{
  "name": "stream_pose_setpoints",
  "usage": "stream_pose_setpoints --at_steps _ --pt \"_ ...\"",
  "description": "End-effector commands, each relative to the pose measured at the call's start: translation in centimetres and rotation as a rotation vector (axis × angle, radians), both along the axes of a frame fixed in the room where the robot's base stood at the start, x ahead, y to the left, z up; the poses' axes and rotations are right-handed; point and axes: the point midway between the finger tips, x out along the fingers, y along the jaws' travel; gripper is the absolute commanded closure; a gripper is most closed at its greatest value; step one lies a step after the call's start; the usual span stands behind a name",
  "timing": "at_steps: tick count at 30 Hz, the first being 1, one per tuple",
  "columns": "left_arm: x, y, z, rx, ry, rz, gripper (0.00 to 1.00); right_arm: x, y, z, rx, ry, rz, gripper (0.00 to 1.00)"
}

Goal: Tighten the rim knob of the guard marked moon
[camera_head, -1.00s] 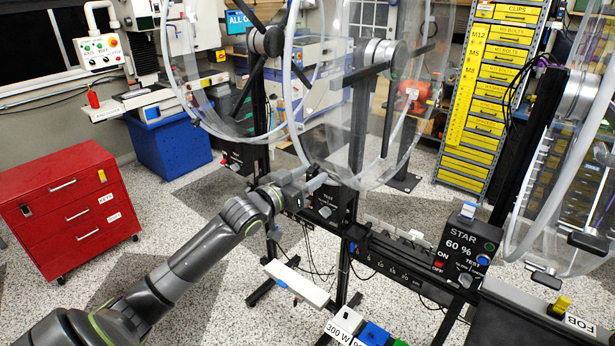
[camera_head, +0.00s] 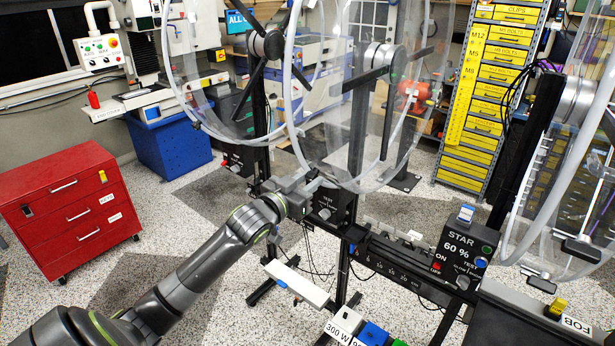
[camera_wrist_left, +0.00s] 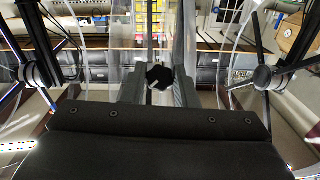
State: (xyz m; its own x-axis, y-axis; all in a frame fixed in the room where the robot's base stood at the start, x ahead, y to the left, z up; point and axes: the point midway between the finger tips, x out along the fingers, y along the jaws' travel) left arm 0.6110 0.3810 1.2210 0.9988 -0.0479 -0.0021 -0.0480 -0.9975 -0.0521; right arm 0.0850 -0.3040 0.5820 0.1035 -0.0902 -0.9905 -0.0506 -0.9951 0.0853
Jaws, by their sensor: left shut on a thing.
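My left gripper (camera_head: 314,186) is at the lower left rim of the middle clear acrylic guard (camera_head: 340,130). In the left wrist view its two fingers (camera_wrist_left: 159,88) stand on either side of a black lobed knob (camera_wrist_left: 159,76) and are shut on it. The knob is hidden by the gripper in the head view. I cannot read a moon mark on any guard. The control box below the middle guard (camera_head: 328,203) has a TEST dial, but its name is hidden. The box at right (camera_head: 466,247) reads STAR 60 %. My right gripper is not in view.
Another clear guard stands at left on its hub (camera_head: 267,43), and one at right on a silver hub (camera_head: 578,98). A rail (camera_head: 395,270) joins the stands. Speckled floor is open between.

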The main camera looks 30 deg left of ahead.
Motion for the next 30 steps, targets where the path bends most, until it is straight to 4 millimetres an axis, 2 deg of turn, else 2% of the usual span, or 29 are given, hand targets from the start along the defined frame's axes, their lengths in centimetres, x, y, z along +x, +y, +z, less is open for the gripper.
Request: stream_pose_setpoints --at_steps 3,8,21,30 --pt "0.0 -0.2 0.3 0.083 -0.007 0.05 0.96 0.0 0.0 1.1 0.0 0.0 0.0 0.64" --pt "0.0 -0.3 0.0 0.213 -0.018 0.125 0.96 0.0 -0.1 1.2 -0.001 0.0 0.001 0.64" --pt "0.1 -0.4 -0.4 0.542 -0.046 0.314 0.96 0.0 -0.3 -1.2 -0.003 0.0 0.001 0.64" --pt "0.1 -0.4 -0.3 0.672 -0.055 0.389 0.96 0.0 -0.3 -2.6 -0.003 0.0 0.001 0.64"
